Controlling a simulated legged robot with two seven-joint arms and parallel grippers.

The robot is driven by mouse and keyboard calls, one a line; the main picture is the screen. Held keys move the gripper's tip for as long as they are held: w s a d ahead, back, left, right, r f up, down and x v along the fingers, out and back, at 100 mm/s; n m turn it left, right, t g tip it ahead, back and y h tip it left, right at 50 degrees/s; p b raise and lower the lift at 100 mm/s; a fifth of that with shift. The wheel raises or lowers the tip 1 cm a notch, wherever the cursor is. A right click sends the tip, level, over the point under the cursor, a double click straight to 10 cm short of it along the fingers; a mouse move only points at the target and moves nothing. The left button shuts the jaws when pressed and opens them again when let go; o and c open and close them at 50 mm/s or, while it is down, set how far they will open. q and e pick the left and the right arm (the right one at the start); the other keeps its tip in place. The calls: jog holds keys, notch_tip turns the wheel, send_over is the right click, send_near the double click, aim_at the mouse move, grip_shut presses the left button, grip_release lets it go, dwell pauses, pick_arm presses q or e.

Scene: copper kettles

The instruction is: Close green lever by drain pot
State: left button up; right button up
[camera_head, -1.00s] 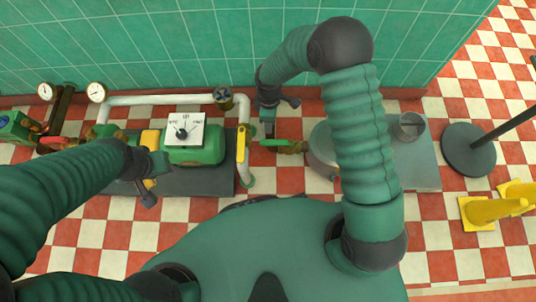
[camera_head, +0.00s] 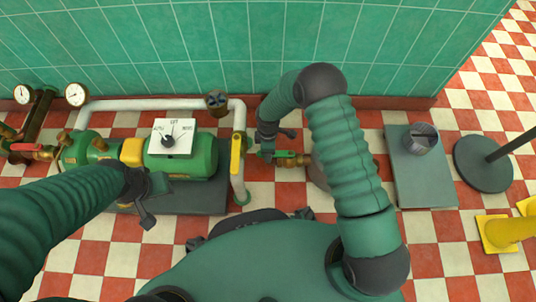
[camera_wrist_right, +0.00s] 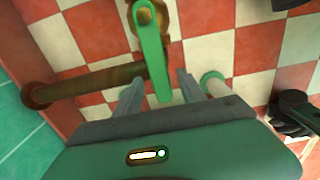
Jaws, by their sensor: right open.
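The green lever (camera_head: 285,154) sits on a brass valve beside the drain pot (camera_head: 318,170), which is mostly hidden behind my right arm. In the right wrist view the green lever (camera_wrist_right: 153,55) runs down from a brass fitting into the gap between my right gripper's two fingers (camera_wrist_right: 160,92). The gripper is open, with a finger on either side of the lever; I cannot tell if either touches it. My left gripper (camera_head: 147,212) hangs in front of the green pump (camera_head: 185,158), away from the lever; its jaws are not clear.
A yellow lever (camera_head: 236,154) on a white pipe stands just left of the green lever. A grey plate (camera_head: 425,185) with a metal cup (camera_head: 421,138) lies to the right. A dark round pole base (camera_head: 483,163) and yellow stands (camera_head: 500,232) are farther right. A tiled wall (camera_head: 230,60) is behind.

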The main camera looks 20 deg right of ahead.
jog(key=shift+f, duration=0.2)
jog(key=shift+c, duration=0.5)
grip_shut()
dwell(0.8)
